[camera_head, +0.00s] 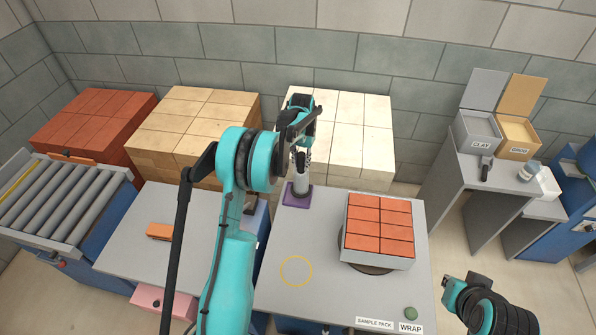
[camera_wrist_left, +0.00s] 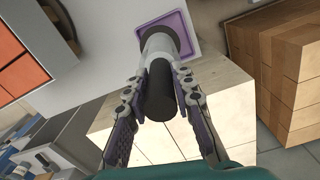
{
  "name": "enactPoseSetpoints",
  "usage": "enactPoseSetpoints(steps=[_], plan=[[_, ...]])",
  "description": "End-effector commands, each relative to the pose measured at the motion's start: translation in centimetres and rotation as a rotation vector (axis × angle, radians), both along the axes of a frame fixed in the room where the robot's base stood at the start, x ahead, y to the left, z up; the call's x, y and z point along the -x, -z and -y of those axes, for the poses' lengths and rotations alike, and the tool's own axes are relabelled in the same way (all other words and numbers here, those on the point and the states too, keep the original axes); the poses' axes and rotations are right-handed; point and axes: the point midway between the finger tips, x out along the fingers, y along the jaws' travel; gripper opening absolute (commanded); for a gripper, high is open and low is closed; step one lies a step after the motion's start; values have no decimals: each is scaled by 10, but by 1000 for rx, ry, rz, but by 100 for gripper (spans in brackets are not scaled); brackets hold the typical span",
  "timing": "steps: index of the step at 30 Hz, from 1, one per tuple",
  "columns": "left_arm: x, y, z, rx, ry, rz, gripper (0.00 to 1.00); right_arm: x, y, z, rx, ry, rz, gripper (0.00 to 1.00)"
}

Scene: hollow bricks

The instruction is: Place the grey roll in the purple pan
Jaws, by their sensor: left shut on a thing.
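The grey roll (camera_head: 301,184) is upright in my left gripper (camera_head: 302,155), which is shut around its upper part. In the left wrist view the gripper fingers (camera_wrist_left: 162,105) flank the roll's dark upper end, and its pale body (camera_wrist_left: 160,43) points toward the pan. The flat square purple pan (camera_head: 293,200) lies on the grey table near its back left corner. It also shows in the left wrist view (camera_wrist_left: 189,34). The roll's lower end is over the pan; I cannot tell whether it touches. My right gripper (camera_head: 462,293) is low at the right, its fingers unclear.
A tray of red bricks (camera_head: 379,224) stands on the table's right side. A yellow ring mark (camera_head: 296,271) and clear surface lie in front of the pan. Pale brick stacks (camera_head: 350,135) stand behind. A green round thing (camera_head: 410,313) sits at the front right.

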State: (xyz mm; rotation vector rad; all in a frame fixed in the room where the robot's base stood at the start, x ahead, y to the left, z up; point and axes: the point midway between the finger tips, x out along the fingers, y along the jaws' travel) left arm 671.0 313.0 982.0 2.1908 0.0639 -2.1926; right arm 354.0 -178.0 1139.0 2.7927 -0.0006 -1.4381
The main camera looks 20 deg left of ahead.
Motion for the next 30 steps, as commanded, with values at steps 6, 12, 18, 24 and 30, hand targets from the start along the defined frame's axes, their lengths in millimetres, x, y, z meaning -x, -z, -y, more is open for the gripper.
enactPoseSetpoints(steps=[6,12,18,24,30], plan=[[-4,10,-14,0,1,0,0,0,2,0,0,0,0,0],[-4,36,-14,0,1,0,0,0,7,0,0,0,0,0],[-4,49,-14,0,1,0,0,0,9,0,0,0,0,0],[-4,50,-14,0,1,0,0,0,10,0,0,0,0,0],[-4,52,-14,0,1,0,45,0,12,0,0,0,0,0]])
